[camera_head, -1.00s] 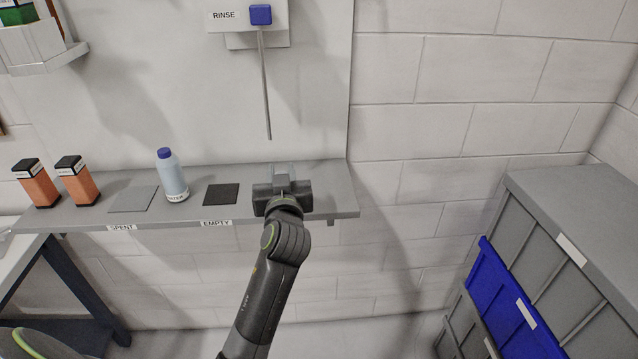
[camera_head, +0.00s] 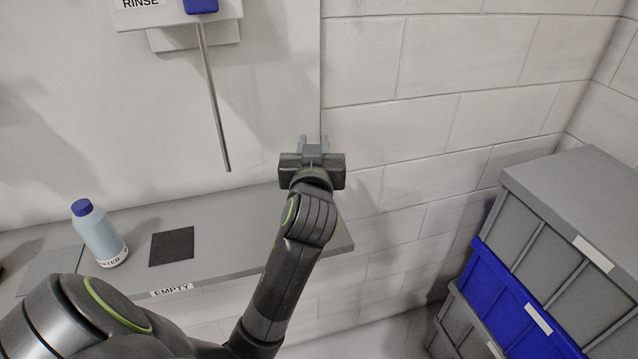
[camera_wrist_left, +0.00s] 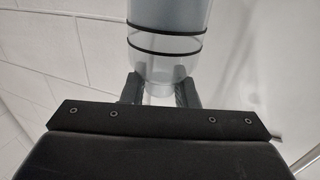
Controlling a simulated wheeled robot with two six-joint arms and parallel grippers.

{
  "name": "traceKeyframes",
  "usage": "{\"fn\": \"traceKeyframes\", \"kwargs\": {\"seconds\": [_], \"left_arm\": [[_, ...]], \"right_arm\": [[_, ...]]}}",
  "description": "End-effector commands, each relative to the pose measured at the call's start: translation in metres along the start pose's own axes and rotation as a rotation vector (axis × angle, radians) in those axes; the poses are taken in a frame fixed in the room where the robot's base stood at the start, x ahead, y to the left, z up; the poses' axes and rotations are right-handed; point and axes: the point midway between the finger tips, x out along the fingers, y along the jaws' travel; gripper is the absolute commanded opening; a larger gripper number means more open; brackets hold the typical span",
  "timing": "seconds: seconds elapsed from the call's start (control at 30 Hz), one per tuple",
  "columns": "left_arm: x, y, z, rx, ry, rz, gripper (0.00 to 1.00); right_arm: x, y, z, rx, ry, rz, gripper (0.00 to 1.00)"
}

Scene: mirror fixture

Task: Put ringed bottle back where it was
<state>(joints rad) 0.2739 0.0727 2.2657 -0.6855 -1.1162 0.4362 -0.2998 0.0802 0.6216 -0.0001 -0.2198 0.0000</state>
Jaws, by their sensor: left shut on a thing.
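The ringed bottle (camera_wrist_left: 167,50) is clear at its end, grey-blue further along, with two black rings around it. It shows in the left wrist view between the fingers of my left gripper (camera_wrist_left: 160,92). My left gripper also shows in the head view (camera_head: 314,148), shut on the bottle near the right end of the shelf, against the wall. The bottle itself cannot be made out in the head view. On the shelf (camera_head: 230,215), a dark square pad (camera_head: 172,247) lies bare behind the EMPTY label (camera_head: 172,290). My right gripper is not in view.
A blue-capped bottle (camera_head: 99,235) labelled WATER stands left of the dark pad, beside a grey pad (camera_head: 48,272). A thin rod (camera_head: 213,100) hangs from the RINSE fixture (camera_head: 165,15). Stacked grey and blue crates (camera_head: 515,310) stand at the right.

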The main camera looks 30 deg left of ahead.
Motion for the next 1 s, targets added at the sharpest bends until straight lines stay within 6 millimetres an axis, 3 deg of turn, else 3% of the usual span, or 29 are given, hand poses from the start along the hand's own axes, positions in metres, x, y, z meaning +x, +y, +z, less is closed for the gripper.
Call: {"fn": "traceKeyframes", "kwargs": {"seconds": [0.43,0.87,0.9,1.0], "left_arm": [[-0.001,0.000,0.058,0.002,-0.002,0.000,0.00],[-0.001,0.000,0.067,-0.001,0.003,0.002,0.00],[-0.001,0.000,0.068,0.000,0.002,0.001,0.28],[-0.001,0.000,0.067,0.000,0.001,0.001,0.41]], "right_arm": [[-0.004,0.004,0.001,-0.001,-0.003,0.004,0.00],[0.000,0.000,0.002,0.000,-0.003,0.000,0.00],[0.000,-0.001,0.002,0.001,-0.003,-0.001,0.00],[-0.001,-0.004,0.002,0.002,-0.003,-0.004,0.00]]}}
